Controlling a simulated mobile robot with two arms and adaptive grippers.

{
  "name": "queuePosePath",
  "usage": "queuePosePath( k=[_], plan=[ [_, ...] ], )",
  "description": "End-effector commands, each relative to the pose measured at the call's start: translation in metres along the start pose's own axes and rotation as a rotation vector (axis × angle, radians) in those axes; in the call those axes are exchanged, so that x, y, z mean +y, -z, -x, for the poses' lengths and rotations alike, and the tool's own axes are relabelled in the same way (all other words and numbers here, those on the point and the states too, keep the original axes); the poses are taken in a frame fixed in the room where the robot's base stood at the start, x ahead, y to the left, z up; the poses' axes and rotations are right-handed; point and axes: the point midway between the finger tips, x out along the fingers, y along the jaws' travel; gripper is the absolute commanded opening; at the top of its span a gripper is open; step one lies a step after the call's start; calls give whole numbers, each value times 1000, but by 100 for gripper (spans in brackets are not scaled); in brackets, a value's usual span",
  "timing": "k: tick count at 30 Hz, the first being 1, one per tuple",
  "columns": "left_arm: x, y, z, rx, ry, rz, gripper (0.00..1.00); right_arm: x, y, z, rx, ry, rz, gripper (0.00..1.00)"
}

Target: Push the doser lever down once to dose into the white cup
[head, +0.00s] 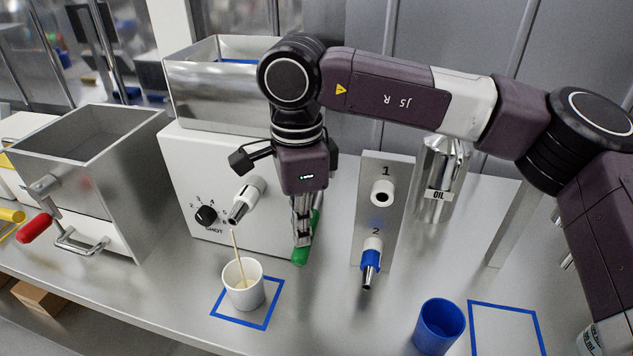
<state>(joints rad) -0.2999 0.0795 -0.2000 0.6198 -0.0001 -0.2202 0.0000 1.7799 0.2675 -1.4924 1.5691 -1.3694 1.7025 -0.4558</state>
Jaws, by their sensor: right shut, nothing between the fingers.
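The doser is a white box (180,175) with a steel hopper on top, a knob and an angled nozzle (246,196) on its front. Its lever has a green handle (301,256) at the right side, pointing down towards the counter. My right gripper (302,238) is shut and empty, fingers down against or just in front of the handle, partly hiding it; contact is unclear. The white cup (243,293) stands upright below the nozzle, inside a blue square outline. My left gripper is out of view.
A steel bin (95,180) with a red-handled lever stands left. A steel panel (381,170) with outlets 1 and 2 stands right of the doser, near an oil can (440,185). A blue cup (438,328) stands beside an empty blue outline at front right.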

Motion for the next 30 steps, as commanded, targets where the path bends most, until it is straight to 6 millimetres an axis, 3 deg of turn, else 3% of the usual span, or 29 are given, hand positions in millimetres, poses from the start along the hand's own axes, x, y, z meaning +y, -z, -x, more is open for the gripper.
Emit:
queuePosePath(
  k=[7, 30],
  plan=[
    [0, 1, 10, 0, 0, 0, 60, 1, 0, 13, 1, -4, 2, 0],
    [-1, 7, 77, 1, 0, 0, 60, 1, -1, 121, 0, -4, 2, 0]
  ],
)
